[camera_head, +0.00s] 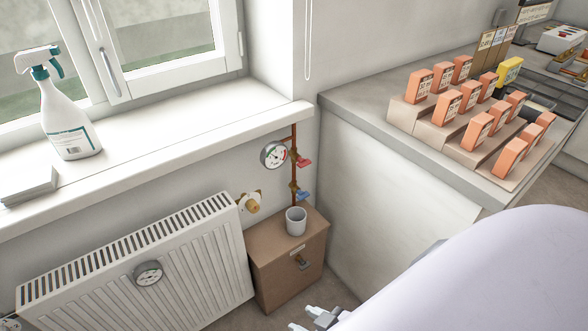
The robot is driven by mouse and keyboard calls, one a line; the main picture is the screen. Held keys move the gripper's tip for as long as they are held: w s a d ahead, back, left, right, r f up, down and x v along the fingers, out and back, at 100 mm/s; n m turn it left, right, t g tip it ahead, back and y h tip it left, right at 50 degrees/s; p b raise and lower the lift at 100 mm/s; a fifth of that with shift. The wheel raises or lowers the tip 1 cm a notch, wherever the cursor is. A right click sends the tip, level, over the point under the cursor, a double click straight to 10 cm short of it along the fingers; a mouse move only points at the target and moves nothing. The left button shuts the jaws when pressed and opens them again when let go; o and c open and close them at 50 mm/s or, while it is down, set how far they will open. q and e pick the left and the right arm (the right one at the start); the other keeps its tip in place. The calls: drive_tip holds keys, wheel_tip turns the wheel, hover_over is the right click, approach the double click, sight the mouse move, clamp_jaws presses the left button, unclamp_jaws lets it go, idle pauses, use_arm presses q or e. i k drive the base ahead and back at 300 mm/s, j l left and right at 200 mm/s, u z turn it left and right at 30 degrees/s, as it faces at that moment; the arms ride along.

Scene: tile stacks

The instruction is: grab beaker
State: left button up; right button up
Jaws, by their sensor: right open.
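My right gripper (307,319) shows only in part at the bottom edge, below and in front of the cabinet. Its fingertips are apart and empty, well clear of the beaker. The pale cover of my right arm fills the lower right corner. My left gripper is not in view.
A radiator (135,262) stands left of the cabinet. A gauge (274,155), red pipe (293,170) and brass valve (248,203) are behind the beaker. A spray bottle (66,115) stands on the windowsill. A counter (350,104) at right holds orange boxes (447,106) on steps.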

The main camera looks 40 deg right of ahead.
sight(296, 216)
drive_tip(key=z, duration=1.1)
